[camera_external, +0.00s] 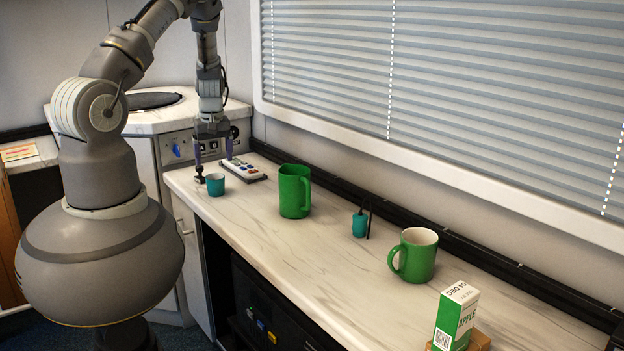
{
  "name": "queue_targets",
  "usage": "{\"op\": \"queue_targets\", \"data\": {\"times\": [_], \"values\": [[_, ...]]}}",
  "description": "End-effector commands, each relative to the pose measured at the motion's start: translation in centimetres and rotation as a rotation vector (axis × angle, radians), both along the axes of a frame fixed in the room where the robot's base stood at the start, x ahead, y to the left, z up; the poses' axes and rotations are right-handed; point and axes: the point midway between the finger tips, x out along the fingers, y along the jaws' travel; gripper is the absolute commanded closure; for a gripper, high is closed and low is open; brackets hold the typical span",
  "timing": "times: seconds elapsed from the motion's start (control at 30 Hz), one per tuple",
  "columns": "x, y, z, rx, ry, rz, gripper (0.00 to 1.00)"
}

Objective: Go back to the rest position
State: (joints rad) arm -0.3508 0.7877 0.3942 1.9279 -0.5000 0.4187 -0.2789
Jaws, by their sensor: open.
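My gripper (212,165) points down over the far left end of the counter (262,228). Its two fingers are apart, with nothing seen between them. A small teal cup (215,185) stands on the counter just below and beside the fingers. One fingertip looks close to the cup; I cannot tell whether they touch. My arm reaches up and over from the base at the left, and its upper bend runs out of the top of the picture.
A remote (243,169) lies behind the cup. A tall green mug (294,192), a small teal container (360,224) with dark sticks, a green mug with white inside (418,256) and an apple carton (455,318) stand further right. The blinds (450,90) are behind. The counter's middle front is clear.

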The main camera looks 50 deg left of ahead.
Motion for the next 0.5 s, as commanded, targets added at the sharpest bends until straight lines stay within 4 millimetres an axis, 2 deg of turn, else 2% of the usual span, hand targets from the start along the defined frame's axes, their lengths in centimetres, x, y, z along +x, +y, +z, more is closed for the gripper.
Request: {"op": "queue_targets", "data": {"times": [0.03,0.17,0.5], "values": [[0.0,-0.1,1.1,0.001,0.000,-0.001,0.12],[-0.1,-0.3,2.3,0.000,0.001,0.000,0.12],[-0.1,-0.3,2.5,0.000,0.001,0.000,0.12]]}}
